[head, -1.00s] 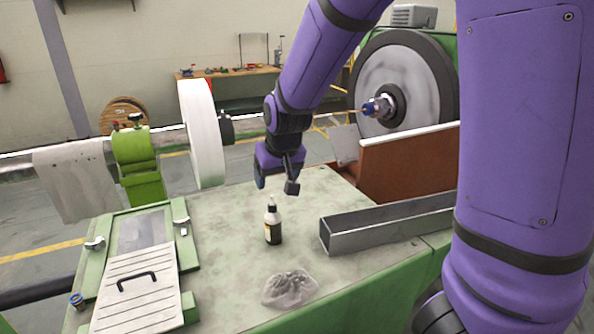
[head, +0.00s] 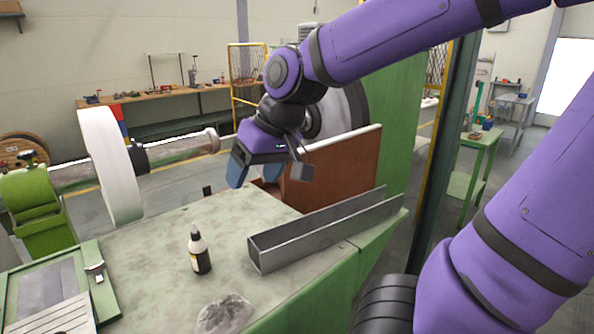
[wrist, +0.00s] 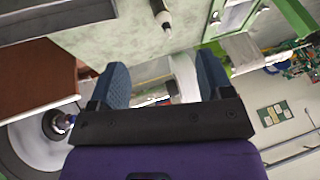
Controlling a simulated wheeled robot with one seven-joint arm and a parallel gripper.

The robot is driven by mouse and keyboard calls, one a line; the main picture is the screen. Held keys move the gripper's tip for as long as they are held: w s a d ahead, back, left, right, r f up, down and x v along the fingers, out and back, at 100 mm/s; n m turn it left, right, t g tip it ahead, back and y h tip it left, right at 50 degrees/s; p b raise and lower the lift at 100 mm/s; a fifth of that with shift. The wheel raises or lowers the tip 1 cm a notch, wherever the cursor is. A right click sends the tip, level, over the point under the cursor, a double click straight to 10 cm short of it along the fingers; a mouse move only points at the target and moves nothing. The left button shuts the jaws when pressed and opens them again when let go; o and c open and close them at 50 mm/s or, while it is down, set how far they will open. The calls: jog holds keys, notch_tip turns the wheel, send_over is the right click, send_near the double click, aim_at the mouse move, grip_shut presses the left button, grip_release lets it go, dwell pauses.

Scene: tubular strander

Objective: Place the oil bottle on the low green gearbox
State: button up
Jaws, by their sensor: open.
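The oil bottle (head: 200,252) is small and dark with a pale nozzle top and a light label. It stands upright on the worn pale-green top of a low green-sided cabinet (head: 150,270). I cannot tell whether this cabinet is the gearbox the task names. The bottle's top also shows at the upper edge of the wrist view (wrist: 162,18). My gripper (head: 252,172) is open and empty, with blue finger pads. It hangs above and beyond the bottle, clear of it. In the wrist view both fingers (wrist: 163,82) are spread apart with nothing between them.
A grey metal channel (head: 325,230) lies right of the bottle, and a crumpled clear plastic piece (head: 225,314) lies in front. A brown panel (head: 330,170) stands behind. A white disc on a shaft (head: 110,165) is at left. A green table (head: 475,160) stands far right.

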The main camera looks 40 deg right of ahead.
jog(key=s+r+t+h, duration=0.1)
jog(key=s+r+h, duration=0.1)
jog(key=s, duration=0.8)
jog(key=shift+d+r+h, duration=0.3)
jog(key=shift+d+r, duration=0.1)
jog(key=shift+r, duration=0.25)
